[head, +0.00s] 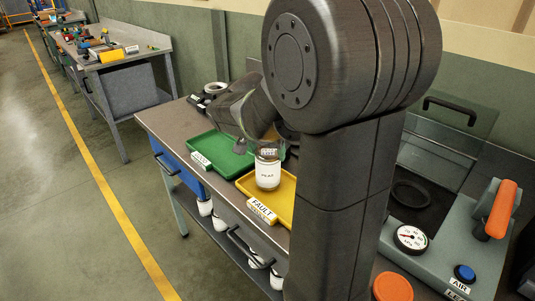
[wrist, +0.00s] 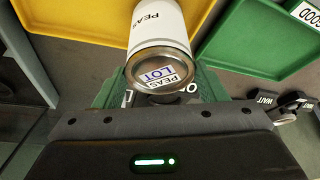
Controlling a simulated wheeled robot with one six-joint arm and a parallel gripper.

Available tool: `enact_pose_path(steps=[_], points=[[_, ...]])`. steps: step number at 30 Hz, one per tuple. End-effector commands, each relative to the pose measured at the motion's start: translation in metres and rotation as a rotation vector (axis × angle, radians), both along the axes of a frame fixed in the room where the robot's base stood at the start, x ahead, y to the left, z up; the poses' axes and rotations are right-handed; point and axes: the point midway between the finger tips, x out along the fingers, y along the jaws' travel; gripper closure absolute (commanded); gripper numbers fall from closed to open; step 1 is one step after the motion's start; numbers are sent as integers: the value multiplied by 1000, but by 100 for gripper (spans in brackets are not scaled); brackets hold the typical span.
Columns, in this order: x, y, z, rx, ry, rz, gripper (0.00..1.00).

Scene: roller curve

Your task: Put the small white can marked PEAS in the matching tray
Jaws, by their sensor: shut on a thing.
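The small white can marked PEAS (head: 268,172) is upright in the head view, with a metal lid on top. In the wrist view the can (wrist: 158,30) shows its lid with a PEAS LOT label. My gripper (head: 264,149) is shut on the can near its top. The can overlaps the back left part of the yellow tray (head: 284,209), whose sign reads FAULT. I cannot tell whether its base touches the tray. The green tray (head: 215,142) lies to the left, its sign apparently reading GOOD.
At the right stands a test rig with a pressure gauge (head: 411,238), an orange handle (head: 501,208) and a blue AIR button (head: 464,273). Several white cans (head: 220,222) sit below the bench top. Small black blocks (wrist: 264,101) lie near the green tray.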

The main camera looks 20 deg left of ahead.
Motion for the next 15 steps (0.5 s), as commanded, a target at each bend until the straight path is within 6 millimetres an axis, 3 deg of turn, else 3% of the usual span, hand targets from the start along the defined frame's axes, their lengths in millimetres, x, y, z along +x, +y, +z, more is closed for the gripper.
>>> enact_pose_path(steps=[3, 14, 15], points=[[0, 0, -9, 0, 0, 1, 95], [0, 0, -14, 1, -1, 0, 95], [0, 0, -14, 1, 0, 0, 31]])
